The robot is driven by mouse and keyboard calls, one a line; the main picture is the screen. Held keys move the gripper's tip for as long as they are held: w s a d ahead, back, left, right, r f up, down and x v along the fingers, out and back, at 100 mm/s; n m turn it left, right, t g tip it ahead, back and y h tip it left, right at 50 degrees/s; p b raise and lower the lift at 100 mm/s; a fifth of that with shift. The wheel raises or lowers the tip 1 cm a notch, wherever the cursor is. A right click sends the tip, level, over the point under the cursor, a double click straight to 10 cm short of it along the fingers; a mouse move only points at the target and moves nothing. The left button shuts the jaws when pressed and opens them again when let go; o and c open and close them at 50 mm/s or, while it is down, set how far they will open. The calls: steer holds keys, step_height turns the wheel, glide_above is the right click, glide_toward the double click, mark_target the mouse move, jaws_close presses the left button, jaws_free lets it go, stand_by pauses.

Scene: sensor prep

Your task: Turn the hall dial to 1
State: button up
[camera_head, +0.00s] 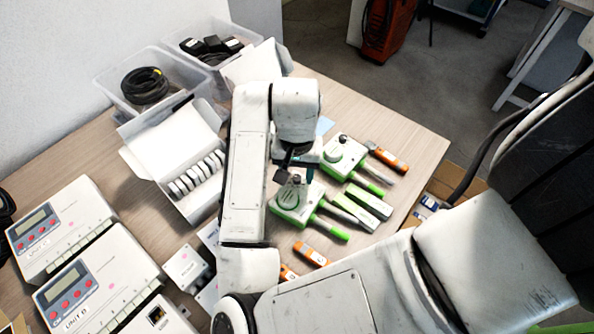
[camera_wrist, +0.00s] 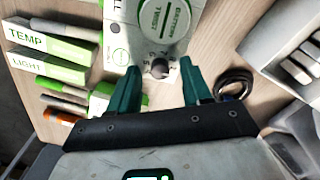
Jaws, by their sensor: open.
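The hall unit (camera_wrist: 138,32) is a white and green box, its label cut off to "LL", with a round "BATTERY TWIST" cap. Its small dark dial (camera_wrist: 160,68) has numbers around it; which one it points to is too small to tell. My gripper (camera_wrist: 159,72) is open, with one green finger on each side of the dial in the picture; no contact is clear. In the head view my gripper (camera_head: 296,165) is over the table by a green and white unit (camera_head: 290,203), partly hidden by my arm.
Units marked TEMP (camera_wrist: 55,42) and LIGHT (camera_wrist: 48,67) lie close by. Another green and white unit (camera_head: 343,155) and orange-handled tools (camera_head: 385,155) lie around. An open white box (camera_head: 180,150) and clear bins (camera_head: 112,85) stand behind. A black cable coil (camera_wrist: 234,83) is near one finger.

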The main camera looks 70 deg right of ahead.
mark_target(297, 177)
step_height(297, 177, up, 11)
steer(key=p, duration=0.2)
steer(key=shift+f+p, duration=0.2)
steer(key=shift+p, duration=0.2)
stand_by(0.3)
